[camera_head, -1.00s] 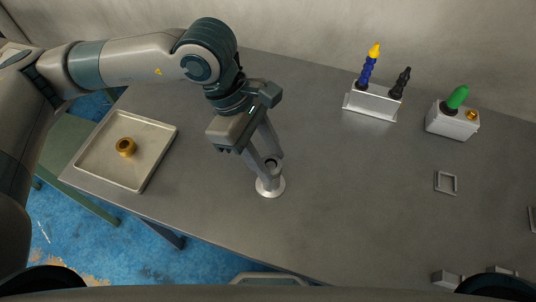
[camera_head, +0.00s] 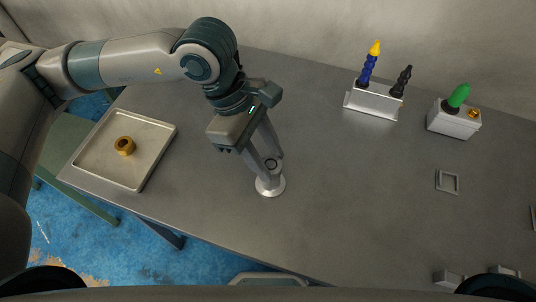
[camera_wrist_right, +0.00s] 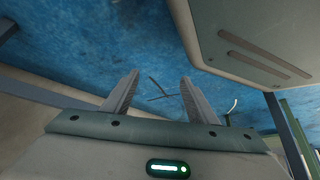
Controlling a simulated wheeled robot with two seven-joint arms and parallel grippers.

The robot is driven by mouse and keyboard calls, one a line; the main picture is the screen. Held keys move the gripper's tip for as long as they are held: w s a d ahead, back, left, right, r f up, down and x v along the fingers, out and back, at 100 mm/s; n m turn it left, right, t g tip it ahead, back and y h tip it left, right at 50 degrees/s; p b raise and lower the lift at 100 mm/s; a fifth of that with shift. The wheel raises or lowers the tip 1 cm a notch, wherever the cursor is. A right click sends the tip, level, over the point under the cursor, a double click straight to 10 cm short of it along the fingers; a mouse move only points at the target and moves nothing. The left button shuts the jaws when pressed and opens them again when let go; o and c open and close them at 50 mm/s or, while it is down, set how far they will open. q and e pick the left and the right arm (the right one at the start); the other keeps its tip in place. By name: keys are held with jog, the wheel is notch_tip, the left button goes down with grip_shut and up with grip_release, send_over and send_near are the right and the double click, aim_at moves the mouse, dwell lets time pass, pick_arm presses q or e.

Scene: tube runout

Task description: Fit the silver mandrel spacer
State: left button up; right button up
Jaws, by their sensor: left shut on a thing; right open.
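A silver upright post on a round flanged base (camera_head: 270,187) stands on the grey table near its front edge. My left gripper (camera_head: 270,166) reaches down over it with its fingers at the top of the post. It is shut on a small silver ring-like piece (camera_head: 271,162), which I take to be the mandrel spacer; its dark round opening shows between the fingers. The fingers hide much of it, and I cannot tell how far it sits on the post. My right gripper (camera_wrist_right: 160,82) is open and empty above the blue floor in the right wrist view.
A shallow tray (camera_head: 150,180) at the left holds a brass-coloured ring (camera_head: 124,146). At the back right stand a white holder (camera_head: 371,103) with blue-yellow and black pieces and a block (camera_head: 452,123) with a green piece. A small square frame (camera_head: 447,182) lies at the right.

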pick_arm(q)
jog(key=shift+f, duration=0.1)
pick_arm(e)
jog(key=shift+w+a+r, duration=0.1)
jog(key=shift+w, duration=0.2)
pick_arm(q)
jog(key=o, duration=1.3)
jog(key=shift+c, duration=0.2)
jog(key=shift+b+v, duration=0.5)
jog(key=shift+v, duration=0.65)
jog(key=b+v, duration=0.2)
jog(key=v, duration=1.3)
pick_arm(e)
jog(key=shift+w+d, duration=0.2)
jog(key=shift+w, duration=0.95)
